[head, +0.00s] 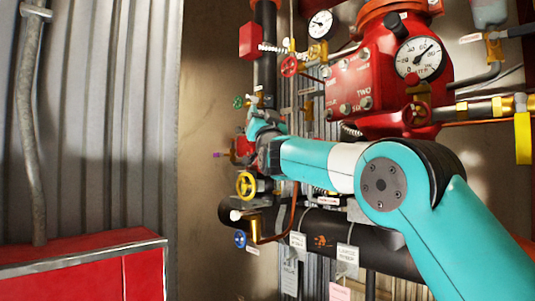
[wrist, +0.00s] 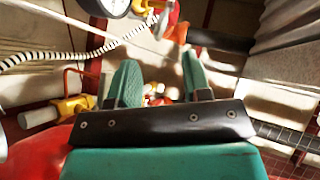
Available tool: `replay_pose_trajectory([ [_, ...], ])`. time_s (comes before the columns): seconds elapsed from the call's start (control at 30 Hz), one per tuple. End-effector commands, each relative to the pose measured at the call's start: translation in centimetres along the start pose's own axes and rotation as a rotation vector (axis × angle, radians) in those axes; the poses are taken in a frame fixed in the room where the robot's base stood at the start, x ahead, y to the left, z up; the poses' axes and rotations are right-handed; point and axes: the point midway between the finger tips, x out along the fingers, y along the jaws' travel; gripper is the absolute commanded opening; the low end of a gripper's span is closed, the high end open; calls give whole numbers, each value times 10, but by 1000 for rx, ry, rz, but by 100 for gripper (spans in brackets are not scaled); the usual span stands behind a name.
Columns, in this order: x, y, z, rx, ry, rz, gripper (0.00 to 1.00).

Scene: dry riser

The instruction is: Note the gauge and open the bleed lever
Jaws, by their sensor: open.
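A large white dial gauge (head: 419,57) sits on the red valve body at upper right; its needle points to the upper right, but the exact reading is too small to tell. A smaller gauge (head: 320,24) stands further left and higher. The lower edge of a dial (wrist: 103,5) shows in the wrist view. Several handles are present, and I cannot tell which is the bleed lever: a purple-tipped one (head: 217,155) sticks out left, and a yellow one (head: 523,138) hangs at far right. My gripper (head: 254,126) is among the left pipes; its fingers (wrist: 160,64) are apart and empty.
A thick black pipe (head: 330,228) with hanging tags runs under my arm. A red cabinet (head: 70,268) stands at lower left. Open space lies before the corrugated wall (head: 120,100).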

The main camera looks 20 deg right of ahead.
Motion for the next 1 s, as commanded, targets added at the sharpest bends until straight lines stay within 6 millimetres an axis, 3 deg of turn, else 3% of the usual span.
replay_pose_trajectory([
  [0.03, -17, 0, 5, 2, 1, -1, 44],
  [0.1, -32, 1, 5, 2, 0, -1, 44],
  [0.4, -76, 0, 2, 2, 1, -1, 44],
  [0.87, -82, 0, 0, 0, -2, 0, 43],
  [1.0, -92, -3, 12, 12, -101, -5, 43],
])
